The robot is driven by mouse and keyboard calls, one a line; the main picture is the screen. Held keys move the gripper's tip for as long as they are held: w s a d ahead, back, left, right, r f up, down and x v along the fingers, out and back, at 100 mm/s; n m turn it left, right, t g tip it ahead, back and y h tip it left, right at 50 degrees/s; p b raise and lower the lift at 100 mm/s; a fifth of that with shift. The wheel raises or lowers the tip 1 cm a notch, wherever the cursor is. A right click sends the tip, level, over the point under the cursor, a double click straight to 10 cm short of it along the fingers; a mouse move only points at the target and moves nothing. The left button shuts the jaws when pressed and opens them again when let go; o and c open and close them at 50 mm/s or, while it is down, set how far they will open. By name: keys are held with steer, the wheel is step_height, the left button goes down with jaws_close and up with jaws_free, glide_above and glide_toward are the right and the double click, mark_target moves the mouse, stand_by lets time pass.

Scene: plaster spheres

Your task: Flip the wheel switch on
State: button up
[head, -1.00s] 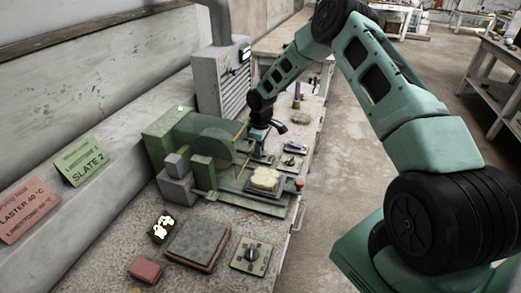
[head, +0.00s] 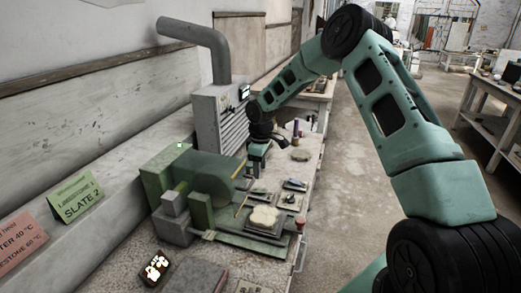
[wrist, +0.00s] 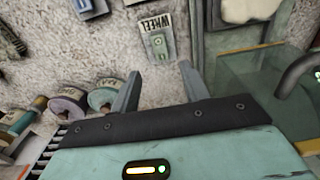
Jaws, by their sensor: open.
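The wheel switch (wrist: 158,43) is a small grey-green plate on the speckled bench, with a white WHEEL label (wrist: 153,22) beside it. In the wrist view it lies just beyond and between the fingertips of my gripper (wrist: 158,77). My gripper is open, and nothing shows between its fingers. I cannot tell which way the switch is set. In the head view my gripper (head: 256,170) hangs over the bench behind the green machine, and the switch cannot be made out clearly. The machine's large round wheel (head: 212,178) faces the bench.
A pale slab (head: 264,217) lies on the machine's tray. Several spools (wrist: 66,108) lie left in the wrist view. Another small switch plate (wrist: 88,8) is at upper left. A grey cabinet with a duct (head: 220,115) stands behind. The aisle floor (head: 350,190) right of the bench is clear.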

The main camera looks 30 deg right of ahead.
step_height(320, 180, up, 9)
steer(key=b, duration=0.1)
steer(key=shift+s+d, duration=0.1)
stand_by(0.5)
